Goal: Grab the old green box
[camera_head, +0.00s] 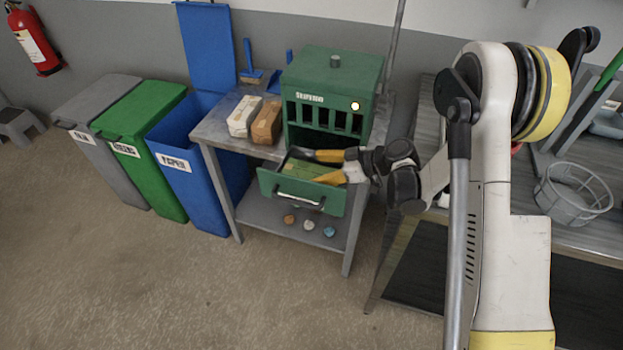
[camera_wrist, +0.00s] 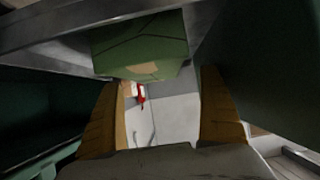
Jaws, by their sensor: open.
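A worn green box (camera_head: 302,170) lies in the pulled-out drawer (camera_head: 290,191) of the dark green cabinet (camera_head: 333,85). In the wrist view the green box (camera_wrist: 140,45) has creased sides and a tan patch, and it shows ahead of the fingertips, towards the top of the picture. My gripper (camera_head: 304,166) reaches into the drawer from the right with its yellow fingers spread. In the wrist view my gripper (camera_wrist: 162,80) is open, with an empty gap between the fingers. The box's lower part is hidden by the drawer front and a finger.
Two wrapped blocks, one pale (camera_head: 243,117) and one brown (camera_head: 267,121), stand left of the cabinet on the metal table (camera_head: 213,127). Grey (camera_head: 92,115), green (camera_head: 140,125) and blue (camera_head: 185,150) bins stand further left. A wire basket (camera_head: 572,195) sits on the right bench.

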